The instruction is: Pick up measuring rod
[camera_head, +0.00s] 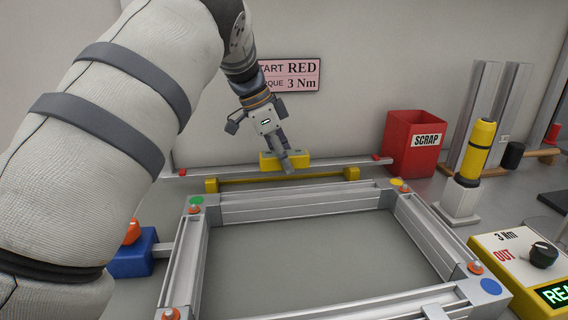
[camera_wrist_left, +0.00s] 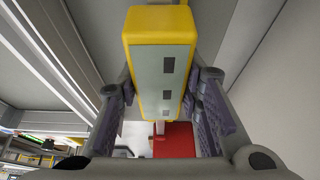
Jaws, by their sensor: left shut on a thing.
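The measuring rod appears to be the long grey bar (camera_head: 225,170) with small red pieces near its ends and a yellow block at its middle. It lies level behind the frame in the head view. My left gripper (camera_head: 284,160) comes down from above and is shut on the yellow block. In the left wrist view the yellow block (camera_wrist_left: 160,85), with a grey face and dark squares, sits between the two finger pads of the left gripper (camera_wrist_left: 163,100). A yellow rack (camera_head: 280,180) with two end posts lies just below and in front; I cannot tell whether the bar touches it. My right gripper is out of view.
An aluminium frame (camera_head: 300,206) with coloured dots and orange corner pieces fills the front. A red scrap bin (camera_head: 413,145) stands to the right. Nearby are a yellow tool (camera_head: 476,150) in a stand and a yellow control box (camera_head: 505,262). A blue block (camera_head: 130,258) is at left.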

